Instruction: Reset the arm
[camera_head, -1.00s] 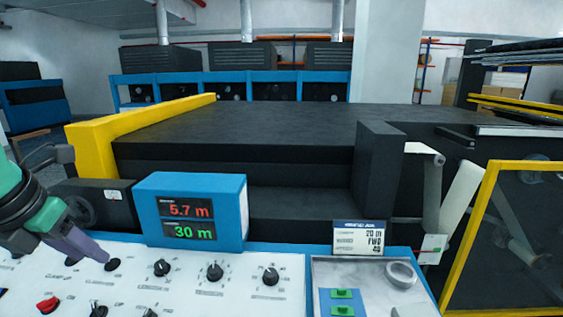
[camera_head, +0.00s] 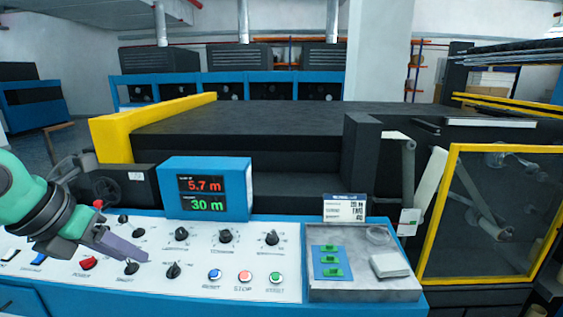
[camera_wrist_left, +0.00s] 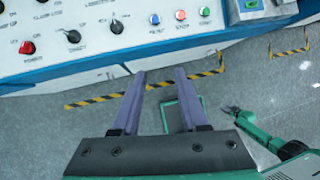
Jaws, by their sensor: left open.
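My left gripper (camera_head: 122,246) is in the left part of the head view, in front of the white control panel (camera_head: 205,285). In the left wrist view its two purple fingers (camera_wrist_left: 160,74) are apart with nothing between them, and their tips lie just below the panel's front edge in the picture. My right gripper (camera_wrist_left: 232,111) shows small at the right of the left wrist view, at the end of a green arm; its jaws are too small to read. It is not in the head view.
The panel carries knobs, a red switch (camera_head: 88,263) and blue, red and green buttons. A display (camera_head: 207,188) reads 5.7 m and 30 m. A grey tray (camera_head: 360,294) holds green-marked pieces and a white block. A yellow-framed guard (camera_head: 433,235) stands at the right.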

